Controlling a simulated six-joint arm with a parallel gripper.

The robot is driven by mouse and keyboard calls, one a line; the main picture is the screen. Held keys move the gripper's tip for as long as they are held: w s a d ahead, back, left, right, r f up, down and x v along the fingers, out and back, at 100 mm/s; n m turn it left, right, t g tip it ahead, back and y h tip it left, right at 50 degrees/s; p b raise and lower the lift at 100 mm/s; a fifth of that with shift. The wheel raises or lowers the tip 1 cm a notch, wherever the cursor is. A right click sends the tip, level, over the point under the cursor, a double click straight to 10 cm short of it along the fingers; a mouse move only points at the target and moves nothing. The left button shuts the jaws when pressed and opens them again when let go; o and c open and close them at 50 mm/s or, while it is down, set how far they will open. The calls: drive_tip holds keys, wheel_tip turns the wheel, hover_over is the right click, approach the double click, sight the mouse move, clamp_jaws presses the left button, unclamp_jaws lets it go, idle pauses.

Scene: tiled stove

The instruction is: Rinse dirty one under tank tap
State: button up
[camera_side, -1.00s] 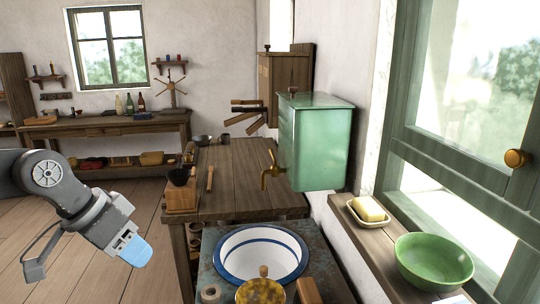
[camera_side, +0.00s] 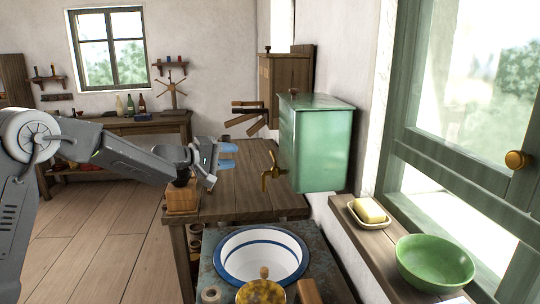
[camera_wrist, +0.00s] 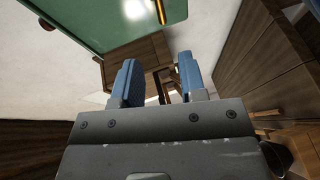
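My gripper (camera_side: 228,156) is in the air over the wooden table, left of the tap. Its blue fingers are apart with nothing between them, as the wrist view (camera_wrist: 160,78) also shows. That view has the tank (camera_wrist: 105,20) and part of the tap (camera_wrist: 160,10) at the top. I cannot tell which item is the dirty one.
A wooden block (camera_side: 183,199) stands on the near left of the table (camera_side: 250,195). A speckled yellow-brown pot (camera_side: 262,292) is in front of the basin. A green bowl (camera_side: 435,262) and a soap dish (camera_side: 366,213) sit on the windowsill. The table's middle looks clear.

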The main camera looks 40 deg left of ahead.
sight(274, 158)
drive_tip(key=x, duration=1.4)
drive_tip(key=shift+a, duration=0.25)
clamp_jaws()
